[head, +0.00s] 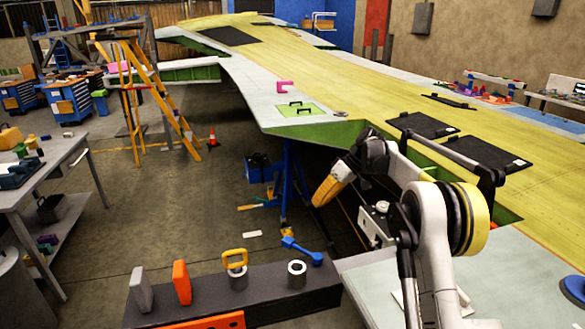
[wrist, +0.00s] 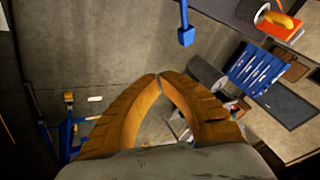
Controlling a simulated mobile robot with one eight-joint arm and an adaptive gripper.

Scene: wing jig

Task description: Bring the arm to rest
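My gripper (head: 322,195) hangs in the air at the middle of the head view, left of my white and black arm. It points down and to the left, beside the edge of the wing (head: 310,130) and beyond the dark bench (head: 255,290). In the wrist view its two orange fingers (wrist: 159,76) meet at the tips. Nothing shows held between them; only floor and clutter show through the gap behind the tips. In the head view the fingers overlap, so their gap is hidden there.
The dark bench holds an orange block (head: 181,282), a grey block (head: 140,289), a yellow-handled piece (head: 235,262) and a blue-handled tool (head: 302,250). A blue stand (head: 287,185) is under the wing. A yellow ladder (head: 160,95) stands farther back. Open floor (head: 170,215) lies left.

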